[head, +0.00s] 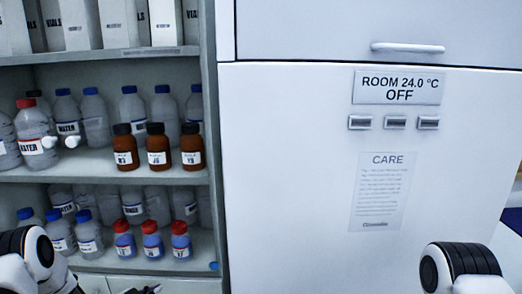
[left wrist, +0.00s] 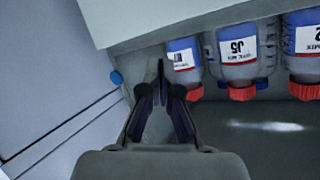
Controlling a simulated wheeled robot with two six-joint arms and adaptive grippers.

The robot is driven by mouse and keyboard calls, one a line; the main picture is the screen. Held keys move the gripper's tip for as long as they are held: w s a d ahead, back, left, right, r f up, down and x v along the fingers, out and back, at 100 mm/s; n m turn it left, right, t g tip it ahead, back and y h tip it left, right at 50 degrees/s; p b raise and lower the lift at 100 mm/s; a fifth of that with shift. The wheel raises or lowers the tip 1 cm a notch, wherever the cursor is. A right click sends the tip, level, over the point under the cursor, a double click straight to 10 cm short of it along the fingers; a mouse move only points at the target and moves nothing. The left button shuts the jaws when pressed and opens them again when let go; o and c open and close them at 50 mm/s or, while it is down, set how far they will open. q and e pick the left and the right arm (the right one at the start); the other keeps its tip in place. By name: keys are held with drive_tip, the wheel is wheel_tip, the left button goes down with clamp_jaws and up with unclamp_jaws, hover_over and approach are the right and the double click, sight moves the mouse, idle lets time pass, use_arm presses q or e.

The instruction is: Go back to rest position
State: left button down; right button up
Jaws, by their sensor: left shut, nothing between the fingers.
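My left gripper (left wrist: 160,85) is shut and empty in the left wrist view, its dark fingertips together near the small bottles. In the head view only its dark tip (head: 150,289) shows at the bottom edge, below the lower shelf. My left arm (head: 30,258) comes in at the lower left. A link of my right arm (head: 460,270) shows at the lower right, and its gripper is out of the picture.
Small red-capped bottles (head: 152,241) stand on the lower shelf, close to my left gripper. Brown bottles (head: 156,147) and several clear water bottles stand on the shelf above. A white cabinet (head: 290,170) with a handle and a care notice (head: 380,190) stands to the right.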

use_arm(q)
drive_tip(key=s+d+f+n+g+y, duration=0.1)
drive_tip(key=s+d+f+n+g, duration=0.1)
drive_tip(key=s+d+f, duration=0.3)
drive_tip(key=s+d+f+n+g, duration=0.1)
drive_tip(key=s+d+f+g, duration=0.15)
drive_tip(key=s, duration=0.55)
drive_tip(key=s+d+f+n+g+y, duration=0.1)
drive_tip(key=s+d+f+n+g, duration=0.1)
drive_tip(key=s+d+f, duration=0.3)
drive_tip(key=s+r+n+g+y, duration=0.2)
drive_tip(key=s+g, duration=0.5)
drive_tip(key=s, duration=1.6)
drive_tip(key=shift+d+r+n, duration=0.2)
drive_tip(key=shift+d+n, duration=0.05)
drive_tip(key=shift+n, duration=0.25)
drive_tip(key=shift+s, duration=0.1)
